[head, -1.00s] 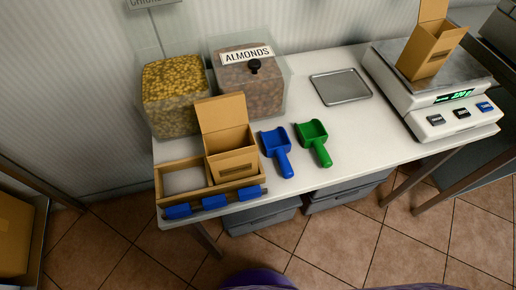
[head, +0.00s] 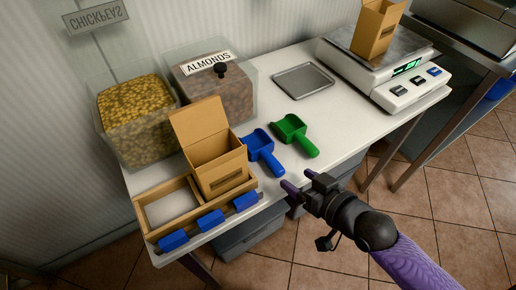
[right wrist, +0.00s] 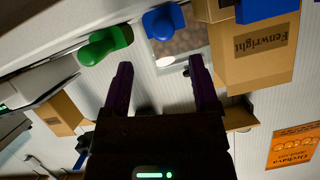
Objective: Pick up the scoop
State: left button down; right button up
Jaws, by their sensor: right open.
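A blue scoop (head: 262,150) and a green scoop (head: 293,131) lie side by side on the white table, handles towards its front edge. My right gripper (head: 296,180) is open and empty, in front of the scoops by the table's front edge and apart from both. In the right wrist view the fingers (right wrist: 160,64) stand apart. My left gripper is not in view.
An open cardboard box (head: 222,168) stands in a wooden tray (head: 192,222) left of the scoops. Bins of chickpeas (head: 137,118) and almonds (head: 215,92) stand behind. A metal tray (head: 303,81) lies beyond the scoops. A scale (head: 400,88) bearing another box (head: 377,28) stands right.

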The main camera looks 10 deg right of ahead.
aim_at(281, 169)
jog(key=b+x, duration=0.4)
jog(key=x, duration=0.5)
jog(key=shift+s+a, duration=0.1)
jog(key=shift+a, duration=0.05)
jog(key=shift+r, duration=0.1)
jog(key=c, duration=0.6)
grip_shut()
pick_arm(q)
jog(key=shift+g, duration=0.4)
jog(key=f, duration=0.1)
jog(key=s+f, duration=0.1)
jog(key=f, duration=0.2)
jog(key=shift+s+f, duration=0.2)
jog(key=shift+s, duration=0.1)
